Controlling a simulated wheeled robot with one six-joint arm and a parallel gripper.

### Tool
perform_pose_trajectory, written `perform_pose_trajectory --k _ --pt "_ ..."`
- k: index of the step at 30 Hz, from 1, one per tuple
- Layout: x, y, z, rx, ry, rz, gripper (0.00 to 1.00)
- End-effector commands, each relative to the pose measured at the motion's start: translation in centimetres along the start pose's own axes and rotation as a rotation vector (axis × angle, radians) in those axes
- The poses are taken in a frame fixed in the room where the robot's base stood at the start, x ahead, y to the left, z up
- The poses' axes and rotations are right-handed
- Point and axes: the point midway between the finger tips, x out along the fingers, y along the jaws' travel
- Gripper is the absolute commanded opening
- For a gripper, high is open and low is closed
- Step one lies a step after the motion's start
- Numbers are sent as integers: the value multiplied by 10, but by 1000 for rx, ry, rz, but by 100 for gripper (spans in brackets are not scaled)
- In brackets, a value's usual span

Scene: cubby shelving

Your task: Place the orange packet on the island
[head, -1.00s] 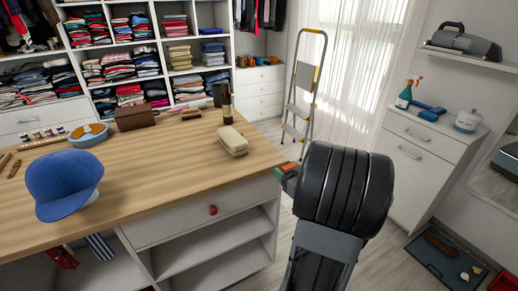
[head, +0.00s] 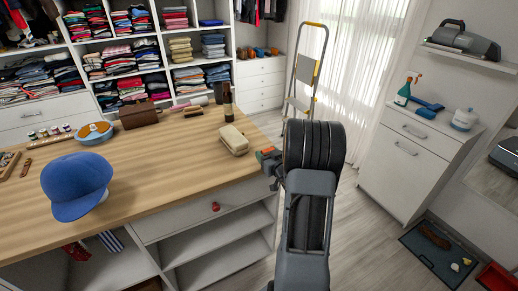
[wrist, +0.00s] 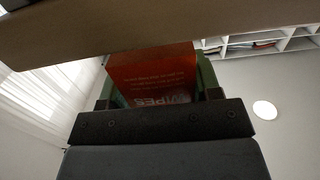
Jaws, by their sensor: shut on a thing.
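In the head view a small orange part of the packet (head: 266,155) shows beside the dark gripper (head: 272,164), at the right end of the island. My arm hides much of this area. The island (head: 150,180) has a wooden top and white drawers and shelves below. The gripper is close to the island's right edge; the exact gap cannot be told.
On the island stand a blue cap (head: 77,186), a beige pouch-like item (head: 233,139), a brown box (head: 138,114) and a dark bottle (head: 228,103). Bare wood lies between the cap and the beige item. A stepladder (head: 305,75) stands behind on the floor.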

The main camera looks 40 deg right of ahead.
Motion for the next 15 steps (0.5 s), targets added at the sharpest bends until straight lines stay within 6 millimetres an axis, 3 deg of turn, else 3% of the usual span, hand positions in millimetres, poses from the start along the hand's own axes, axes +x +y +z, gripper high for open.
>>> perform_pose_trajectory --k 7,15 --pt "15 1 -1 0 1 1 35" --pt "51 0 -4 1 0 0 35"
